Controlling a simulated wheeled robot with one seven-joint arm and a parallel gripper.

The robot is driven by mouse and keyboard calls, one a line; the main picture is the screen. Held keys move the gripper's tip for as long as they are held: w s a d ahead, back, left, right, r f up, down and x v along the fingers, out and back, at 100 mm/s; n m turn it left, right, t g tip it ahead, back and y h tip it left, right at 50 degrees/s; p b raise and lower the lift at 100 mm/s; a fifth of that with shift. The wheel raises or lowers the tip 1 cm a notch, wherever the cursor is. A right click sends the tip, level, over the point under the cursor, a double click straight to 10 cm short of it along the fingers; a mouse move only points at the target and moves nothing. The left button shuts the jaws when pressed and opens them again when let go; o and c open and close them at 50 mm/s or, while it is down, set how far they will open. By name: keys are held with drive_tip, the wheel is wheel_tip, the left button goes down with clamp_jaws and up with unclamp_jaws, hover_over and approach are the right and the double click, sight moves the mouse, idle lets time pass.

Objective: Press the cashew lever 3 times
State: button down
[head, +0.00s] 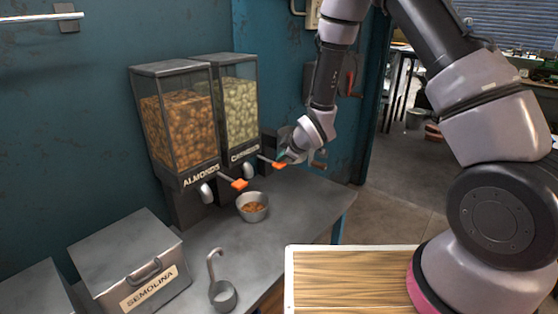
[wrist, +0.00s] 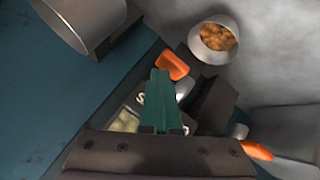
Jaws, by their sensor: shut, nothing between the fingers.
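The cashew dispenser (head: 238,108) holds pale nuts and stands right of the almond dispenser (head: 180,118). Its lever ends in an orange tip (head: 278,164), which also shows just beyond my fingertips in the wrist view (wrist: 172,65). My gripper (head: 287,157) is shut and empty, its teal fingers (wrist: 160,98) together, close to the cashew lever's tip. I cannot tell whether they touch. A metal bowl (head: 244,213) with brown nuts stands on the counter in front of the dispensers; it also shows in the wrist view (wrist: 197,42).
The almond lever's orange tip (head: 239,184) is close by on the left. A semolina box (head: 130,258) and a metal ladle or cup (head: 223,295) stand on the counter (head: 215,238). A large metal cylindrical object (wrist: 85,22) is close at the wrist view's upper left.

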drive_tip(key=shift+f, duration=0.35)
drive_tip(key=shift+r, duration=0.1)
idle(0.3)
drive_tip(key=shift+r, duration=1.6)
wheel_tip(320, 180, up, 5)
drive_tip(key=shift+r, duration=0.1)
drive_tip(key=shift+w, duration=0.1)
idle(2.1)
